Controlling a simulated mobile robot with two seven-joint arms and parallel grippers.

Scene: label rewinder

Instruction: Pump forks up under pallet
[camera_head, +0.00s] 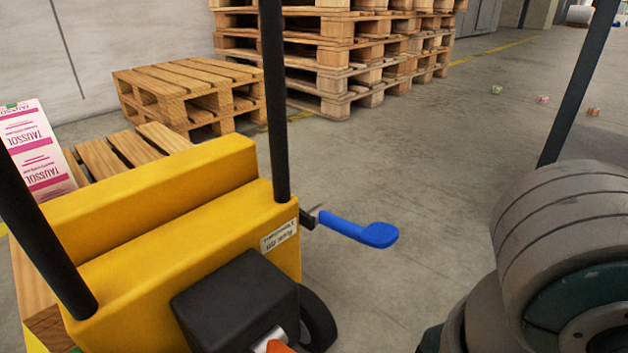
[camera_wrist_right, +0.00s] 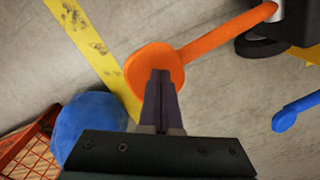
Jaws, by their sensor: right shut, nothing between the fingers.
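A yellow pallet truck (camera_head: 190,235) fills the lower left of the head view, with a black housing (camera_head: 235,300) on its front. A blue lever (camera_head: 360,231) sticks out to its right; a blue lever end also shows in the right wrist view (camera_wrist_right: 290,116). An orange pedal (camera_wrist_right: 210,50) with a round, flat end reaches out from the black part; only its orange tip (camera_head: 278,346) shows in the head view. A wooden pallet (camera_head: 128,152) lies behind the truck. My right gripper (camera_wrist_right: 161,76) is shut and empty, its fingertips over the pedal's round end; contact is unclear.
A white-and-pink labelled box (camera_head: 38,150) stands at the left. Stacked pallets (camera_head: 330,60) and a lower stack (camera_head: 185,90) stand behind. Black uprights (camera_head: 274,100) rise by the truck. In the wrist view, a blue round object (camera_wrist_right: 88,125) and an orange crate (camera_wrist_right: 35,145) are at lower left.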

